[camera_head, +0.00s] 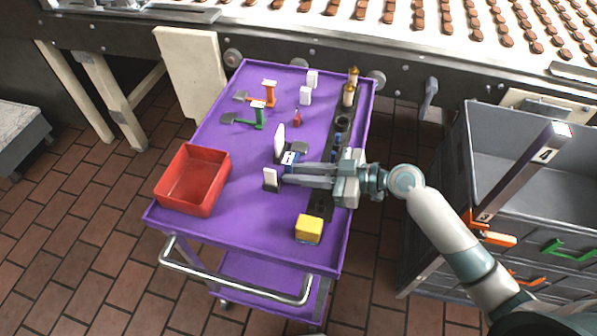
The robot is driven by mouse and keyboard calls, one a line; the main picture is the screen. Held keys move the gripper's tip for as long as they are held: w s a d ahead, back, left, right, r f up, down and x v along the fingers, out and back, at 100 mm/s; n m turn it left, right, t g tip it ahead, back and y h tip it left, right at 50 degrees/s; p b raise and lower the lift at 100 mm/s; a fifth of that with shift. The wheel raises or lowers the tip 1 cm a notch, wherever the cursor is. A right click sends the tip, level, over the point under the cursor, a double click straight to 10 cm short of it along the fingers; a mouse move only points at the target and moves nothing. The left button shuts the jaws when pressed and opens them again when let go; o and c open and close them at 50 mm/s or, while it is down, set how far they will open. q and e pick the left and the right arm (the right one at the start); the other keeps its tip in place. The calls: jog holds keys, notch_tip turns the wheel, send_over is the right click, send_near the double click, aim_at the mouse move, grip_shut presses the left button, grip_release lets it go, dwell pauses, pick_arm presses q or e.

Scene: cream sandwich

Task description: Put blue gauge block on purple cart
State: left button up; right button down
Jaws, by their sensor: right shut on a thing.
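The purple cart (242,185) stands in the middle of the view. A small blue block with a white label, the blue gauge block (290,157), is over the cart's top near its middle. My right gripper (286,171) reaches in from the right, low over the cart, its fingers pointing left. It is shut on the blue gauge block at its fingertips; the fingers partly hide the block. I cannot tell whether the block touches the cart top. My left gripper is not in view.
A red bin (193,180) sits on the cart's left, a yellow block (309,229) at the front right. An orange-handled tool (269,94), a green-handled tool (259,116) and small bottles (349,95) stand farther back. Grey crates (520,180) stand right; a conveyor runs behind.

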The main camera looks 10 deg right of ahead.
jog(key=c, duration=2)
grip_release()
jog(key=shift+f, duration=0.1)
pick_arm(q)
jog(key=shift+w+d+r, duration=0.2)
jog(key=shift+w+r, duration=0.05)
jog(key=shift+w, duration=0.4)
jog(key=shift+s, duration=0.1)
